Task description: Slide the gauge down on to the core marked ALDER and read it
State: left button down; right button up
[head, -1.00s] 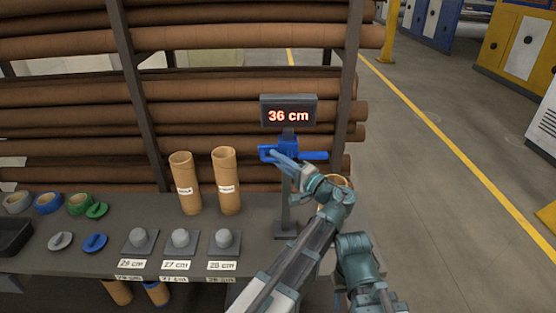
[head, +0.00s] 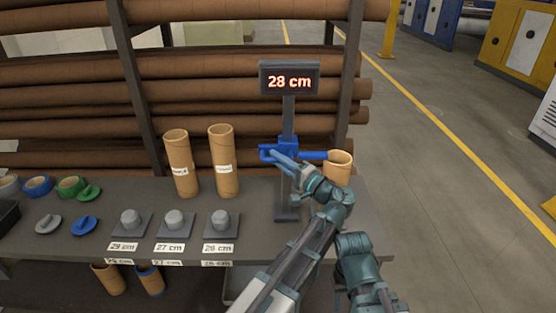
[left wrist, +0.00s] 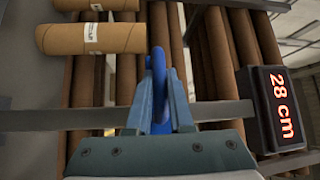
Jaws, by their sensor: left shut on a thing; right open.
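The blue gauge slider (head: 288,150) sits on an upright post, and its display (head: 289,81) reads 28 cm. My left gripper (head: 284,164) is shut on the slider's blue handle, which also shows between the fingers in the left wrist view (left wrist: 158,85). The slider's blue bar points right to the rim of a tan core (head: 341,163); I cannot tell if they touch. My arm hides most of that core, and no label on it shows. Two labelled tan cores (head: 181,165) (head: 223,162) stand left of the post; their words are too small to read. My right gripper is not in view.
Three grey knobbed blocks (head: 131,222) with 29, 27 and 26 cm cards stand along the bench front (head: 260,262). Tape rolls (head: 71,186) and flat grey, blue and green pieces lie at left. A rack of long brown rolls (head: 220,95) stands behind.

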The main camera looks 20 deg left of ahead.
pick_arm(q)
jog(key=shift+s+f, duration=0.1)
jog(key=shift+f, duration=0.1)
pick_arm(e)
jog(key=shift+f, duration=0.15)
pick_arm(q)
jog(key=c, duration=0.8)
grip_release()
jog(key=shift+d, duration=0.1)
pick_arm(e)
jog(key=shift+d, duration=0.1)
